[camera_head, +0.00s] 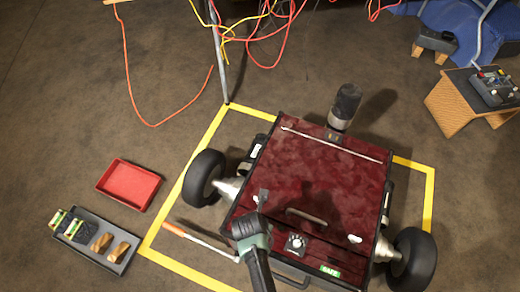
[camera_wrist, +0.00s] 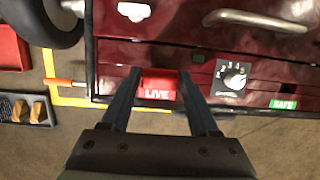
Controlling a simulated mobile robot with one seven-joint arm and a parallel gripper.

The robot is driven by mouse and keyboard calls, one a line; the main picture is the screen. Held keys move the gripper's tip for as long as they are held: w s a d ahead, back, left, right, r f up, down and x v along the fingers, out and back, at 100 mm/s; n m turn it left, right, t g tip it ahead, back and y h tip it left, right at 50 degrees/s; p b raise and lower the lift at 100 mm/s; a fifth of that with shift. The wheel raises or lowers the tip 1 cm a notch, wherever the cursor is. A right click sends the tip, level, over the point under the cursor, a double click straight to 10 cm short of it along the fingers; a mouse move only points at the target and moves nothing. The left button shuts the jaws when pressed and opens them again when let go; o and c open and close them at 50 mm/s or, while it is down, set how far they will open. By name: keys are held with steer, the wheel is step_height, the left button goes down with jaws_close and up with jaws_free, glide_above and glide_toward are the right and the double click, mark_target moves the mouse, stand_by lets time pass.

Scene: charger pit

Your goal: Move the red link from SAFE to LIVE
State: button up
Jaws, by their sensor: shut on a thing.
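In the wrist view, my gripper (camera_wrist: 158,74) has its two fingers on either side of the red link (camera_wrist: 159,77) and is shut on it. The link is right beside the red LIVE label (camera_wrist: 157,94), at the front edge of the dark red machine (camera_wrist: 108,55). I cannot tell whether the link is fully seated. The green SAFE label (camera_wrist: 283,104) is to the right, with no red link showing beside it. In the head view, my gripper (camera_head: 251,226) is at the machine's front left and hides the link and the LIVE label; the SAFE label (camera_head: 330,272) shows at the right.
A numbered dial (camera_wrist: 231,76) lies between LIVE and SAFE. A metal handle (camera_wrist: 255,20) is above it. An orange-handled tool (camera_head: 192,238), a red tray (camera_head: 129,184) and a dark tray with several items (camera_head: 64,250) lie left. Black wheels (camera_head: 204,178) flank the machine.

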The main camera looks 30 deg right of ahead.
steer(key=shift+f+b, duration=1)
steer(key=shift+f, duration=0.5)
steer(key=o, duration=1.4)
steer(key=shift+o, duration=0.2)
steer(key=p+v, duration=0.7)
steer(key=v, duration=0.6)
